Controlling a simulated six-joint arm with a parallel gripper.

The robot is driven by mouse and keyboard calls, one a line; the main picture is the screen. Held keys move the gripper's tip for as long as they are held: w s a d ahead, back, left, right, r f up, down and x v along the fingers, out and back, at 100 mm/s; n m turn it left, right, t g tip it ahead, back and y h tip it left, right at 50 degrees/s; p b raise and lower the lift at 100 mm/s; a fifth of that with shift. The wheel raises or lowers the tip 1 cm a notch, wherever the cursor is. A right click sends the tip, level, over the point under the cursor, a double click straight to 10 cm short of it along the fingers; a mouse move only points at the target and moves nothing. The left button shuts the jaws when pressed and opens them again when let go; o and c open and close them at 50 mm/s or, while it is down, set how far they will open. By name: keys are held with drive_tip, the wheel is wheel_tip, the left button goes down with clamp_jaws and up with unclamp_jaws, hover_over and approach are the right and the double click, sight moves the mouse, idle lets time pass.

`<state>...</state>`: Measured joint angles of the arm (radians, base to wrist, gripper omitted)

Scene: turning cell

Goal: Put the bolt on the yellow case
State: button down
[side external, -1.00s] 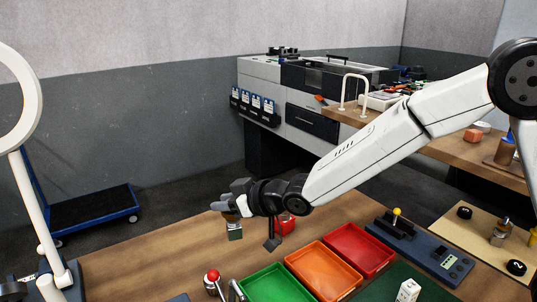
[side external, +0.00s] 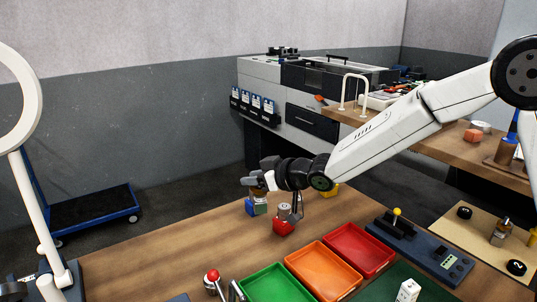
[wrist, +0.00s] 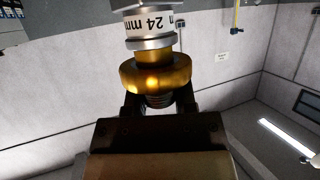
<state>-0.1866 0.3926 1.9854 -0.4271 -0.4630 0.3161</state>
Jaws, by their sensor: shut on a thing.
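The yellow case (side external: 331,190) shows in the side view just behind and right of my wrist, partly hidden by it. My gripper (side external: 257,184) points left over the wooden table, above the blue case (side external: 250,209), and is shut on a part. In the wrist view the held part (wrist: 156,72) has a brass collar, a dark threaded stretch below it and a white-and-silver section marked "24 mm" above. I cannot tell for sure that it is the bolt. In the side view it is too small to make out. My fingertips are mostly hidden in the wrist view.
A red case (side external: 283,228) stands below my wrist, with a grey cylindrical thing (side external: 284,212) at its top. Green (side external: 275,285), orange (side external: 325,270) and red (side external: 361,249) trays lie in front. The left of the wooden table (side external: 160,260) is clear.

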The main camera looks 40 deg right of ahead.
drive_tip(key=s+d+r+m+h, duration=0.1)
drive_tip(key=d+r+m+h, duration=0.1)
drive_tip(key=d, duration=1.3)
drive_tip(key=s+d+r+m+h, duration=0.1)
drive_tip(key=s+d+m+h, duration=0.1)
drive_tip(key=d, duration=1.4)
drive_tip(key=shift+d+r+t+h, duration=0.25)
drive_tip(key=shift+r+t+h, duration=0.15)
drive_tip(key=shift+h, duration=0.2)
drive_tip(key=shift+w+f, duration=0.1)
drive_tip(key=w+d+f, duration=0.3)
drive_tip(key=w+f, duration=0.6)
drive_tip(key=w, duration=0.4)
drive_tip(key=shift+d+f, duration=0.15)
drive_tip(key=shift+d, duration=0.15)
drive_tip(key=shift+f, duration=0.1)
drive_tip(key=shift+w+d+f, duration=0.1)
drive_tip(key=shift+w+f, duration=0.1)
drive_tip(key=shift+f, duration=1.5)
